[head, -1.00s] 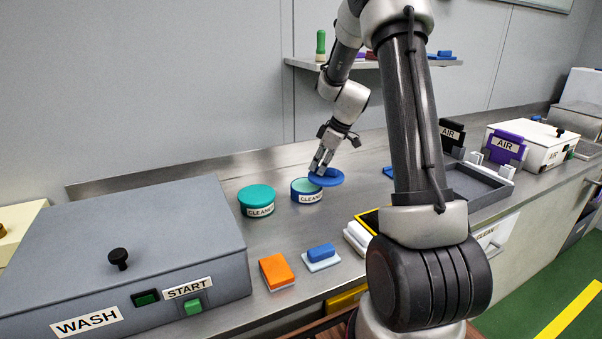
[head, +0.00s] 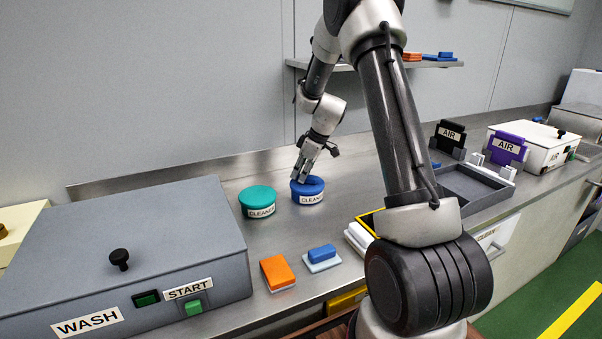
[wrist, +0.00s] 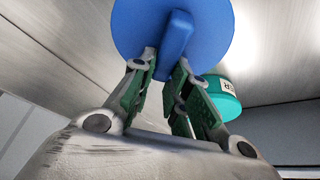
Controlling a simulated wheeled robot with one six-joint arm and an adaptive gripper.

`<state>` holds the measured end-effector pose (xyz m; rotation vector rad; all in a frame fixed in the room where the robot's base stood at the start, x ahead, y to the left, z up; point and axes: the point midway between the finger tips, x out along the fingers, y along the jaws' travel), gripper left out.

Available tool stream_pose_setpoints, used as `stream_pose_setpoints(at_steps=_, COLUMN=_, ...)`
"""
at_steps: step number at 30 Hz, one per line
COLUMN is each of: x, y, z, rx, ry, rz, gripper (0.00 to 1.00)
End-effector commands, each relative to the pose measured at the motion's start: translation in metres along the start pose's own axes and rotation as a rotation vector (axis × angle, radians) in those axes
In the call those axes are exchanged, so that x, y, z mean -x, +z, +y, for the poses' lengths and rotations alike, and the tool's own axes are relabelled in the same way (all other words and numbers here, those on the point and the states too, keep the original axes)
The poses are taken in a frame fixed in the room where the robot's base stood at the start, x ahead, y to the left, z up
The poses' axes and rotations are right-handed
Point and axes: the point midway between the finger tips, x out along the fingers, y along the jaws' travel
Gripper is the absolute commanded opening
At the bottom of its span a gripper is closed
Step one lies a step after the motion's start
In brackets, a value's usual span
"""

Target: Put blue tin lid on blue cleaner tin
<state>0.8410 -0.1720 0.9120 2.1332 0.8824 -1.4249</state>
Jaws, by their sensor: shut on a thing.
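The blue tin lid (head: 313,186) is over the blue cleaner tin (head: 308,198), roughly lined up with its top. Whether it is fully seated or slightly above the rim I cannot tell. My gripper (head: 302,177) is above the tin, with its fingers on the lid. In the wrist view my gripper (wrist: 168,72) is shut on the raised bar of the blue lid (wrist: 135,28). The lid hides the tin in that view.
A closed teal cleaner tin (head: 257,201) stands just left of the blue one. The grey wash box (head: 120,250) is at the left. An orange sponge (head: 277,271) and a blue sponge (head: 321,253) lie in front. Bare counter surrounds the tins.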

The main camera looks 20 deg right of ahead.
Motion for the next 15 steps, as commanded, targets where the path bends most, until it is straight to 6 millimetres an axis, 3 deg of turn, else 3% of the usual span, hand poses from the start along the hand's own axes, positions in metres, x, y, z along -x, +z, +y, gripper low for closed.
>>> stream_pose_setpoints(at_steps=1, x=-0.0008, y=0.0005, z=-0.0001, rx=0.000, ry=0.000, rz=0.000, gripper=0.21)
stream_pose_setpoints(at_steps=4, x=-0.0006, y=0.0004, z=-0.0001, rx=0.000, ry=0.000, rz=0.000, gripper=0.39)
stream_pose_setpoints(at_steps=15, x=0.0035, y=-0.0011, z=0.0001, rx=0.001, ry=0.000, rz=0.000, gripper=0.39)
